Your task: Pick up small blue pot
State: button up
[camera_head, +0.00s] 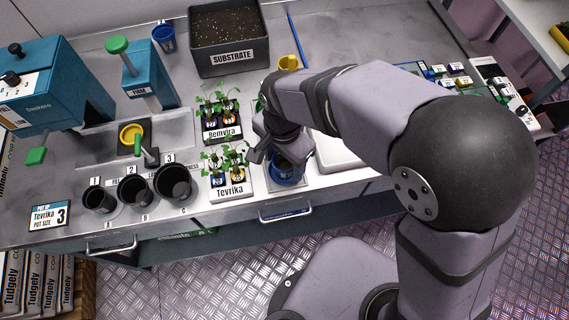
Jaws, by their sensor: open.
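A small blue pot (284,177) stands near the front edge of the bench, on a light square base (287,212). Its inside looks dark, and its upper part is partly hidden by my gripper. My gripper (272,158) is open, just above and beside this pot's rim; I cannot tell whether it touches. Nothing shows held in it. Another small blue pot (164,38) stands at the back of the bench, left of the substrate bin, far from my gripper.
Tevrika (229,192) and Bemvira (222,134) plant trays stand left of my gripper. Several black pots (134,190) sit further left. A substrate bin (229,73) and a yellow pot (289,63) are behind. A white tray (338,163) lies right, partly under my arm.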

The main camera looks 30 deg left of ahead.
jog(key=c, duration=1)
notch_tip(320, 180, up, 10)
jog(key=b, duration=0.1)
jog(key=shift+b, duration=0.3)
